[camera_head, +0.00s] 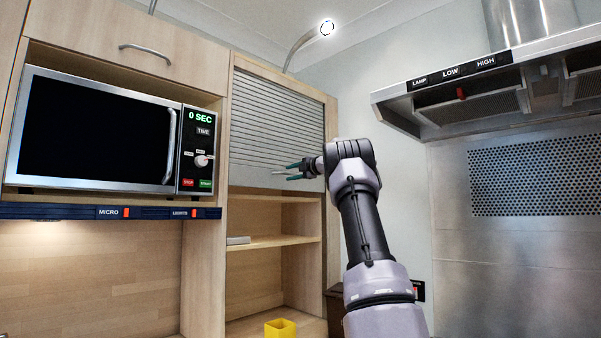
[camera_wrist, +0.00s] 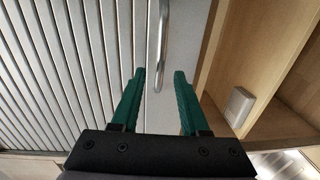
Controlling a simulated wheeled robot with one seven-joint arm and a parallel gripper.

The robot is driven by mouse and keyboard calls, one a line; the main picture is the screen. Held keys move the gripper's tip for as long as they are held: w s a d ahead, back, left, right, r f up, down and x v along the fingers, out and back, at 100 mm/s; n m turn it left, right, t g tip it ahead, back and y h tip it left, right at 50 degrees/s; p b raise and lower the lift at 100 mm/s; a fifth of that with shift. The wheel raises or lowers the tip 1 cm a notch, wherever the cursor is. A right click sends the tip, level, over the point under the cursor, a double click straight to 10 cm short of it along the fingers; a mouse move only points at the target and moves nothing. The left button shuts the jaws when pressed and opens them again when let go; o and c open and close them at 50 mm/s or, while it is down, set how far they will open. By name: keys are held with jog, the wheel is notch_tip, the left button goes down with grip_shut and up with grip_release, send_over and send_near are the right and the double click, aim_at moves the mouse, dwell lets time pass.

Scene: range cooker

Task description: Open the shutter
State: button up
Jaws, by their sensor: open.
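The grey slatted shutter (camera_head: 275,115) covers the upper part of the wooden cabinet right of the microwave; the shelves below it are exposed. Its slats also show in the wrist view (camera_wrist: 60,70), beside a plain panel with a metal bar handle (camera_wrist: 162,35). My gripper (camera_head: 283,170) is in front of the shutter's lower part, its teal fingers pointing left. In the wrist view my gripper (camera_wrist: 160,74) is open, and the handle's near end appears between the fingertips. I cannot tell whether they touch it. The arm hides part of the cabinet's right edge.
A microwave (camera_head: 95,135) stands left of the cabinet. A white object (camera_head: 238,240) lies on the cabinet shelf and also shows in the wrist view (camera_wrist: 239,106). A yellow box (camera_head: 280,327) stands lower. A range hood (camera_head: 490,85) juts out at upper right.

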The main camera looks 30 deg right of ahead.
jog(key=v, duration=0.7)
jog(key=shift+s+d, duration=0.15)
jog(key=shift+s, duration=0.2)
jog(key=s+a+r+m+t+h, duration=0.3)
jog(key=s+r+m, duration=0.2)
jog(key=r+m, duration=0.25)
jog(key=s+a+m+h, duration=0.2)
jog(key=s+m+h, duration=0.4)
jog(key=s+m, duration=0.1)
jog(key=s+a+f+m+g+y, duration=0.1)
jog(key=s+a+f+m+g, duration=0.2)
jog(key=s+a+f, duration=0.4)
jog(key=s+a+f+m+g+y, duration=0.2)
jog(key=s+a+f+m+g, duration=0.2)
jog(key=s+f, duration=1.2)
jog(key=s+a+f+m+g+y, duration=0.2)
jog(key=s+a+f+m+g, duration=0.2)
jog(key=s+a+f, duration=0.7)
jog(key=shift+s+f+g, duration=0.35)
jog(key=shift+f+g, duration=0.1)
jog(key=shift+g, duration=0.15)
